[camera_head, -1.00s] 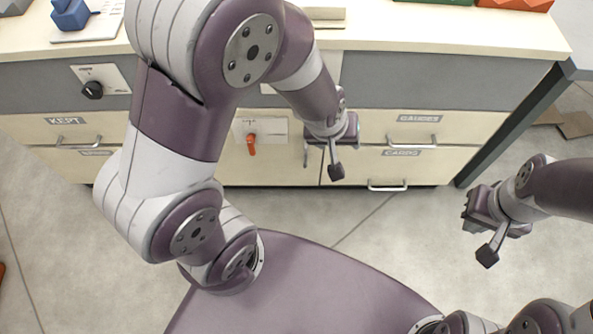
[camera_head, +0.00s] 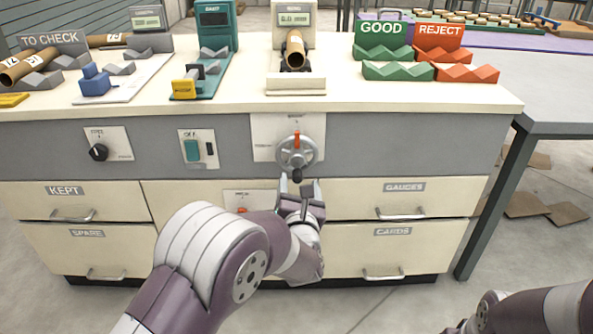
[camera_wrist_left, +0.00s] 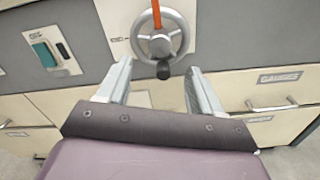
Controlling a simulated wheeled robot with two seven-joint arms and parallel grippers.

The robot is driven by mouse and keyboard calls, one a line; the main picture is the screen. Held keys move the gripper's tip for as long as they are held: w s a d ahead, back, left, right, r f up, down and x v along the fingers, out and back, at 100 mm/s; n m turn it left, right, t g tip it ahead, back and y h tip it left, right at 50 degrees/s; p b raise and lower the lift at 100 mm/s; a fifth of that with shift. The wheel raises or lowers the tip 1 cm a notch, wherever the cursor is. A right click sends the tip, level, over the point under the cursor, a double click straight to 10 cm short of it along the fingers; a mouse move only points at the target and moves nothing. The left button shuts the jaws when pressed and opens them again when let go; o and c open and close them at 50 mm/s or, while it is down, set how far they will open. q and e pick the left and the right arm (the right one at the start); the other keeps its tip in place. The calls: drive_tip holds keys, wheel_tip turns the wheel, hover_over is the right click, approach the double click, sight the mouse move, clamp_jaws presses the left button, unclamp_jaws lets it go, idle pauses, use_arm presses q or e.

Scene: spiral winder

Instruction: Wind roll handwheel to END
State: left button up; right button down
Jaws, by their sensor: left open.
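The roll handwheel (camera_head: 297,155) is a grey spoked wheel on a pale plate on the bench's front panel. A red-orange pointer stands at its top, and a dark knob (camera_head: 297,175) sits at its bottom rim. The wheel also shows in the left wrist view (camera_wrist_left: 160,42), with its knob (camera_wrist_left: 164,71) lowest. My left gripper (camera_head: 297,186) is open just below the knob; in the wrist view its two fingers (camera_wrist_left: 157,84) stand either side of the knob, apart from it. The END mark is too small to read. My right gripper is out of view.
A cardboard tube (camera_head: 295,48) rests in a stand above the wheel. A black rotary knob (camera_head: 98,152) and a teal switch (camera_head: 192,150) are to the left. Drawers marked GAUGES (camera_head: 404,187) and CARDS (camera_head: 393,232) lie below right. Green GOOD (camera_head: 381,28) and red REJECT (camera_head: 438,31) racks stand on top.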

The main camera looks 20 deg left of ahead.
sight(298, 161)
use_arm(q)
drive_tip(key=x, duration=0.3)
drive_tip(key=b+x, duration=0.1)
drive_tip(key=x, duration=0.3)
drive_tip(key=shift+w+a+f, duration=0.1)
drive_tip(key=shift+w+f, duration=0.15)
drive_tip(key=shift+w+a+r, duration=0.1)
drive_tip(key=shift+w, duration=0.35)
drive_tip(key=c, duration=1.1)
